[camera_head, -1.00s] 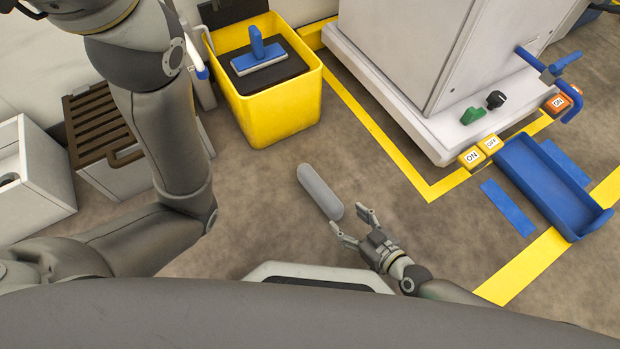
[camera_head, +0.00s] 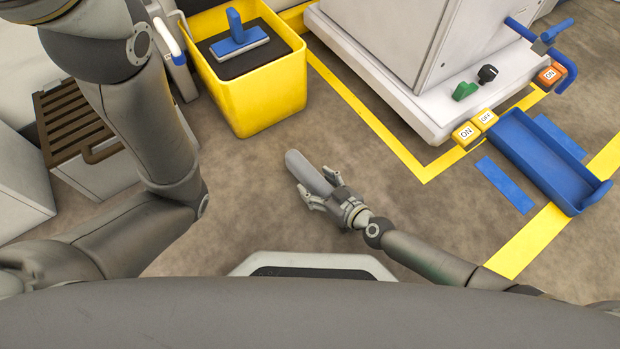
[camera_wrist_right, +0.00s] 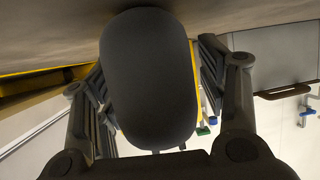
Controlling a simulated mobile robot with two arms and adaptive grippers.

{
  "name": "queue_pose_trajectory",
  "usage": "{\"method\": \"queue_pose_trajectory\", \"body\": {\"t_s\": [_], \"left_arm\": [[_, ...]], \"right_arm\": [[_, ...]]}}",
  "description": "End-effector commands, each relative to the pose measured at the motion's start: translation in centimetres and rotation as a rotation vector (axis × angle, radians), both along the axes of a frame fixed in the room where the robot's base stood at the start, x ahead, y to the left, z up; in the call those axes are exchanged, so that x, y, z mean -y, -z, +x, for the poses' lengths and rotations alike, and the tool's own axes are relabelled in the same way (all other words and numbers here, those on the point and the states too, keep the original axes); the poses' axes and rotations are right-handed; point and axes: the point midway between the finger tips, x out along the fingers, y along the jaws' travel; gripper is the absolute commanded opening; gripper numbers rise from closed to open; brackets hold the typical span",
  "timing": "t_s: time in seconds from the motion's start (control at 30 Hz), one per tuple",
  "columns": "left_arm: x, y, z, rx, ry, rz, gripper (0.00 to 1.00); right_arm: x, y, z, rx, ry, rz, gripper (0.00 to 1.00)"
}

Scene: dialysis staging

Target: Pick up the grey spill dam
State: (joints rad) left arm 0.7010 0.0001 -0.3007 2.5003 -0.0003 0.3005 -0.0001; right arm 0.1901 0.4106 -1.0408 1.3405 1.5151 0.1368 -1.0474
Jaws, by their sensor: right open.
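The grey spill dam (camera_head: 304,169), a long bar with rounded ends, appears to lie on the brown floor in front of me. It fills the middle of the right wrist view (camera_wrist_right: 150,75) as a dark rounded shape. My right gripper (camera_head: 314,181) is at the dam's near end, open, with one finger on each side of it. The palm and fingers hide the near end in the head view. I cannot tell whether the fingers touch it. My left arm shows at the left, but its gripper is out of view.
A yellow bin (camera_head: 250,95) holding a blue-handled tool (camera_head: 238,38) stands beyond the dam. A white machine base (camera_head: 430,115) stands at the upper right, with a blue tray (camera_head: 545,160) beside it. Yellow floor tape (camera_head: 375,125) runs between. The floor around the dam is clear.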

Motion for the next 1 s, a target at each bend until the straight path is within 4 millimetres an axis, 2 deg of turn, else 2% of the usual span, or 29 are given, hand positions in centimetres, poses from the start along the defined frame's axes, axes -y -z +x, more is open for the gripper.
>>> {"method": "queue_pose_trajectory", "body": {"t_s": [0.17, 0.57, 1.0], "left_arm": [[0.01, -0.06, -0.01, 0.0, 0.0, 0.0, 0.66], [0.0, -0.05, 0.0, 0.0, 0.0, 0.0, 0.66], [-0.01, -0.77, 0.03, -0.001, 0.0, 0.0, 0.66]], "right_arm": [[0.0, -0.03, -0.03, -0.001, 0.0, -0.001, 0.65], [0.02, -0.01, -0.06, -0.001, 0.0, 0.0, 0.14], [0.08, -0.72, 0.03, -0.001, 0.002, 0.001, 0.14]]}}
